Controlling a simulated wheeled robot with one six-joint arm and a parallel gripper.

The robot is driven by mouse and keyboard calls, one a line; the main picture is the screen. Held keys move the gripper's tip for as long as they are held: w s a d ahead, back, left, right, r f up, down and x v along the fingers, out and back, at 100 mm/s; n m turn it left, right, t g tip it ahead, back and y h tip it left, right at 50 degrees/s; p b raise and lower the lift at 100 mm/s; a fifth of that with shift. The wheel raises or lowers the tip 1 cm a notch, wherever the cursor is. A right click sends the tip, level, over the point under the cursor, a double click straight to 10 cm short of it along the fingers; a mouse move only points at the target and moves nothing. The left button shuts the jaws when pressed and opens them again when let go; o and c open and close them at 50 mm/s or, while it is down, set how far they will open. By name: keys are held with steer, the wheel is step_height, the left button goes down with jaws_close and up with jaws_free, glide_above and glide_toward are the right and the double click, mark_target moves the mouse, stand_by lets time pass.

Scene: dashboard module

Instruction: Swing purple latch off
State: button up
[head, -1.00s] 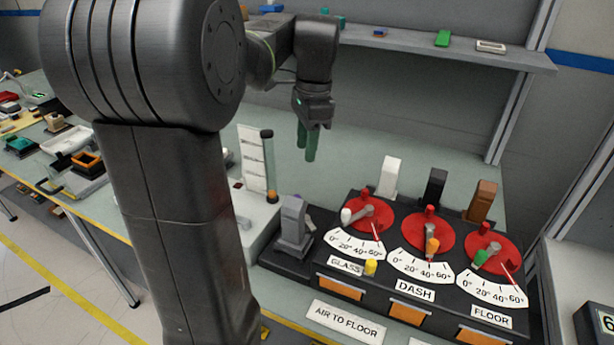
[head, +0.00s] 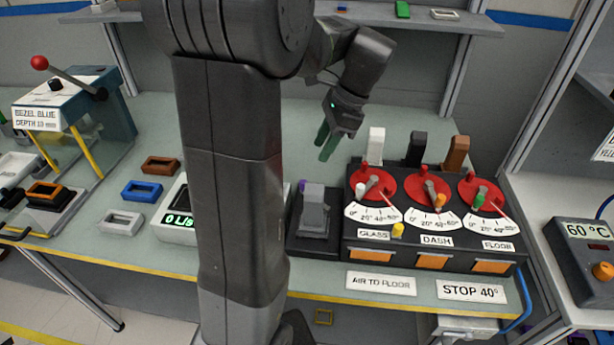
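A small purple piece (head: 302,186), which looks like the purple latch, shows at the left edge of the grey block (head: 314,212). The block stands on a black base at the left end of the dashboard module (head: 431,238). Most of the purple piece is hidden, so I cannot tell how it is turned. My gripper (head: 326,151) hangs tilted above and behind the grey block, clear of it and left of the white lever. Its two green fingers are seen close together, with nothing visible between them. I cannot tell whether they are open or shut.
The module carries three red dials, the nearest being the glass dial (head: 373,184), with white (head: 376,146), black (head: 416,148) and brown (head: 456,153) uprights behind. My arm hides the bench left of the grey block. Blue (head: 142,190) and brown frames lie further left.

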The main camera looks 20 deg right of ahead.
mark_target(304, 181)
steer(key=x, duration=1)
steer(key=shift+a+f, duration=0.2)
steer(key=shift+f, duration=0.15)
jaws_close()
